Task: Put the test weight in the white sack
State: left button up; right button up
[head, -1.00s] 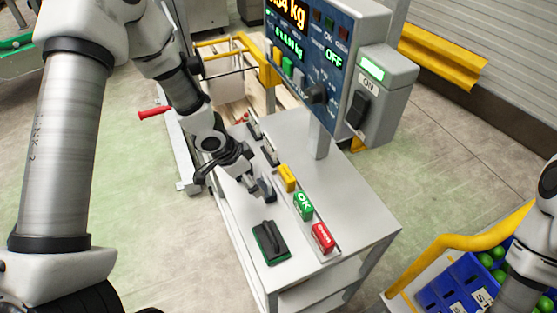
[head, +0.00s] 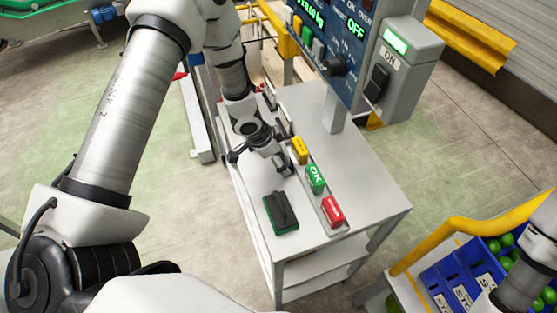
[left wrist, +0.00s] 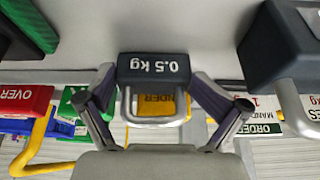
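The test weight (left wrist: 153,67) is a dark grey block marked "0.5 kg", with a pale metal loop handle, in the left wrist view. In the head view it is mostly hidden by my left gripper (head: 278,166), low over the grey table (head: 355,185). The left wrist view shows the left gripper (left wrist: 160,108) open, its two fingers apart on either side of the weight's handle. I cannot see contact. My right arm shows at the lower right of the head view, but its gripper is out of frame. I cannot make out the white sack.
Yellow (head: 299,150), green OK (head: 315,180) and red (head: 332,211) blocks line the table beside the gripper. A green-and-black block (head: 281,213) lies in front. A larger dark weight (left wrist: 285,45) stands close by on the right. A display post rises from the table.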

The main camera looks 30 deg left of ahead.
pick_arm(q)
jog(key=shift+f, duration=0.2)
jog(key=shift+c, duration=0.5)
jog(key=shift+r, duration=0.1)
jog(key=shift+r, duration=0.1)
jog(key=shift+c, duration=0.2)
